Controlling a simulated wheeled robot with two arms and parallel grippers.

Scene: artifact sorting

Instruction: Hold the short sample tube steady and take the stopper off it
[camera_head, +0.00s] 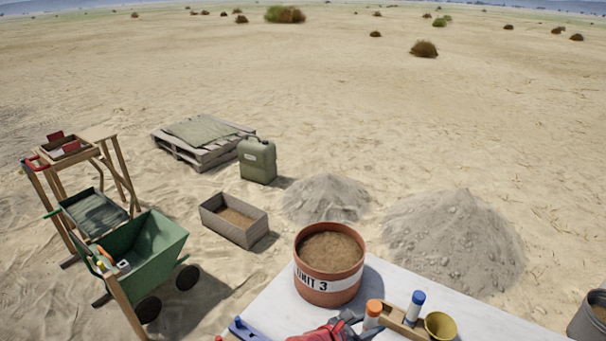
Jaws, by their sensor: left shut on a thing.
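A tube with an orange cap (373,307) stands at the wooden rack (391,320) on the white table, at the bottom of the head view. A second tube with a blue cap (418,297) stands to its right and reaches a little higher in the picture. Both bodies look white. My left gripper (357,319), dark-fingered on a red arm, reaches in from the left at the bottom edge. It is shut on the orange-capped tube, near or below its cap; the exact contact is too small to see. My right gripper is not in view.
A brass bowl-like vessel (440,326) is right of the rack. A blue item (245,329) lies at the front left. The table's right part looks clear.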

